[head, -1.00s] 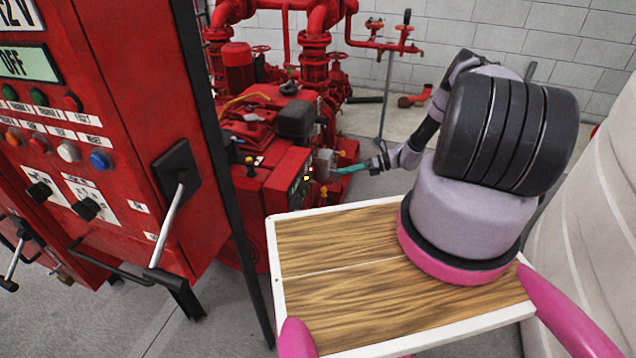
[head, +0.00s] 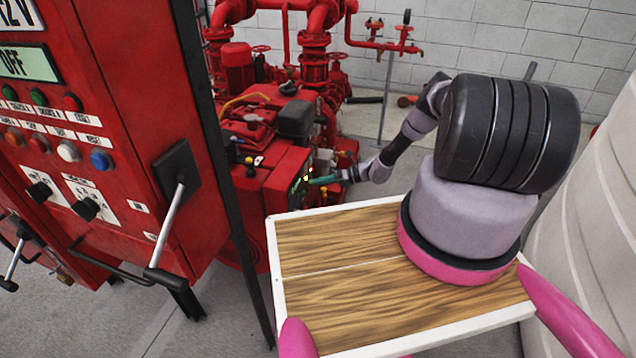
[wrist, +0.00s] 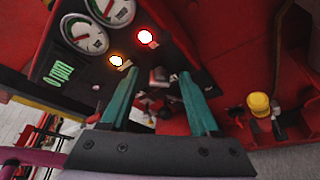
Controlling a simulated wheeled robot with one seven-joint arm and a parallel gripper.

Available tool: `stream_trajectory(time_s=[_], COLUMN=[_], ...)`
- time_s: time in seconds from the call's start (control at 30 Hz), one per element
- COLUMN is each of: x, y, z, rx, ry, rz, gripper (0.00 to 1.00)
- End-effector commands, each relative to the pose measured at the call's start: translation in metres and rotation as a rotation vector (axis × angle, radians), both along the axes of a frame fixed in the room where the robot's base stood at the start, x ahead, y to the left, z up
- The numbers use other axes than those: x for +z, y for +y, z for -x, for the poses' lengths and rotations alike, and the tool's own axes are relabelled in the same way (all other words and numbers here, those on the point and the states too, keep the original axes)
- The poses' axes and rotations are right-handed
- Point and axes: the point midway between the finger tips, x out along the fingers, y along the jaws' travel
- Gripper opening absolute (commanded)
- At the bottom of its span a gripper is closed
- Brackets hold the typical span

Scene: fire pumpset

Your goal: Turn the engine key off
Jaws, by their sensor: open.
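The engine's dark control panel (wrist: 85,75) fills the upper left of the wrist view, with two round gauges, a green display and two lit lamps. A small grey piece that looks like the engine key (wrist: 158,76) shows on the panel between the fingertips; its exact turn is too small to read. My gripper (wrist: 160,74) is open, its two teal fingers pointing at the panel, one on each side of that piece. Whether they touch it I cannot tell. In the head view my gripper (head: 310,182) is at the panel face (head: 299,184), and the key is hidden.
A yellow-topped knob (wrist: 259,104) stands right of the fingers in the wrist view. The red engine (head: 265,150) and pipes surround the panel. A red control cabinet (head: 110,140) stands at the left in the head view.

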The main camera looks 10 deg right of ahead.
Motion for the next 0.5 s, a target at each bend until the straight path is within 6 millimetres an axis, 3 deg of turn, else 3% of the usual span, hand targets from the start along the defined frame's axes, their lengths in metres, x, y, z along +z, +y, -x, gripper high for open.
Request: stream_trajectory(time_s=[0.2, 0.23, 0.3, 0.4, 0.5], x=[-0.0002, -0.0001, -0.0001, -0.0002, -0.0001], y=[0.0005, 0.0005, 0.0005, 0.0004, 0.0003], z=[0.0, 0.0, 0.0, 0.0001, 0.0001], rx=[0.0, 0.0, 0.0, 0.0, 0.0], ry=[0.0, 0.0, 0.0, 0.0, 0.0], rz=[0.0, 0.0, 0.0, 0.0, 0.0], gripper=[0.62, 0.59, 0.32, 0.0, 0.0])
